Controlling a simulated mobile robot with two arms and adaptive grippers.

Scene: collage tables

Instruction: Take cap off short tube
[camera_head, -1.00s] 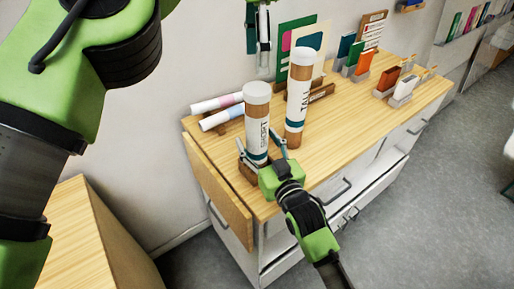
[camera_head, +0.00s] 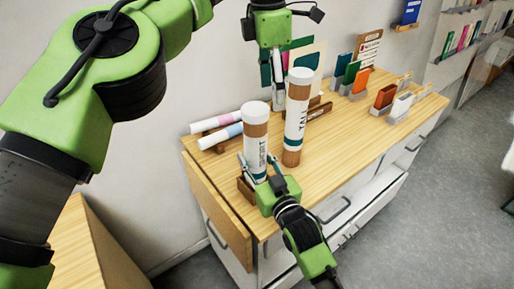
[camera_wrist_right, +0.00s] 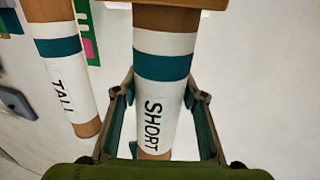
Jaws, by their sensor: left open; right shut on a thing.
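The short tube (camera_head: 256,151), marked SHORT with a teal band, stands upright at the near left of the wooden tabletop. Its white cap (camera_head: 256,110) is on its top end. My right gripper (camera_head: 260,174) is shut on the lower part of the tube, and in the right wrist view its fingers flank the short tube (camera_wrist_right: 160,85). My left gripper (camera_head: 278,88) is open and empty, pointing down behind the tubes in the picture, apart from the cap.
The tall tube (camera_head: 297,118) stands upright close to the right of the short one. Rolled papers (camera_head: 218,128) lie at the left, and a wooden holder (camera_head: 245,190) is at the short tube's base. Card holders stand at the back right. The right front tabletop is clear.

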